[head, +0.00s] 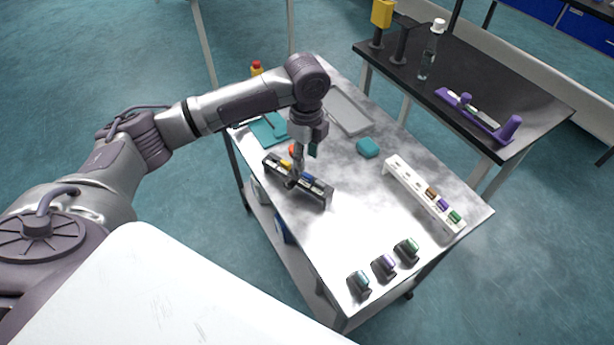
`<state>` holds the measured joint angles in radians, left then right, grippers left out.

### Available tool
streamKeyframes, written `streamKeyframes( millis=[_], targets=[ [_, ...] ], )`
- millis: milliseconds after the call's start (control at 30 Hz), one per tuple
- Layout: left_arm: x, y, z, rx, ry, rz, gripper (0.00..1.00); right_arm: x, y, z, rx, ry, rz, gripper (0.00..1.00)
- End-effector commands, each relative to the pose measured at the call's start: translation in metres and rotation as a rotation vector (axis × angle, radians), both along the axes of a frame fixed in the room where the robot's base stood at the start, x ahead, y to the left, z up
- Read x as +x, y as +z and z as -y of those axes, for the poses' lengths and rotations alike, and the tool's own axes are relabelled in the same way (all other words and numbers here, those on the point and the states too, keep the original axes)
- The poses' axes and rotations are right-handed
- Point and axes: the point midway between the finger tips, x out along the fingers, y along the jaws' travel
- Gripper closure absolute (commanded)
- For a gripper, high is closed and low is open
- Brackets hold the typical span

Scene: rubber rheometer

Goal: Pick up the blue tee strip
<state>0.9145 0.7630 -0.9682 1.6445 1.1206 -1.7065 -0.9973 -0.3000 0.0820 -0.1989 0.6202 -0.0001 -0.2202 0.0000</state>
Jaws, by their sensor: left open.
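A small blue piece, likely the blue tee strip (309,178), shows in a long black rack (318,193) on the steel cart's top. A yellow piece (285,165) sits in the same rack, left of the blue one. My right gripper is out of view.
The steel cart top (345,215) is clear between the black rack and a white rack (405,179) holding brown, purple and green pieces. Several dark holders with coloured tops (384,266) stand at the front edge. A teal block (367,148) and grey tray (348,112) lie behind.

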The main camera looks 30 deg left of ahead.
Motion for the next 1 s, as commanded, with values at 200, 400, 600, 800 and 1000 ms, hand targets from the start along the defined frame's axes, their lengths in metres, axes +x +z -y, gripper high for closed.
streamKeyframes(
  millis=[200,400,600,800,1000],
  targets=[
    [0.000,-0.018,0.000,0.001,-0.001,0.000,0.58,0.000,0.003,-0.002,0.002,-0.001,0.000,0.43],
    [0.002,-0.042,0.001,0.000,0.000,-0.002,0.58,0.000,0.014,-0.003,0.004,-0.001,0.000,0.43],
    [0.003,-0.066,0.000,0.001,-0.001,0.001,0.58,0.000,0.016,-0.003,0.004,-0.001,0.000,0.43],
    [0.003,-0.069,0.000,0.001,-0.001,0.003,0.58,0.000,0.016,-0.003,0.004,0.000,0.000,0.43],
    [0.003,-0.069,0.000,0.001,-0.001,0.002,0.83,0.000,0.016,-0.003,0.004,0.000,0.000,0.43]
  ],
)
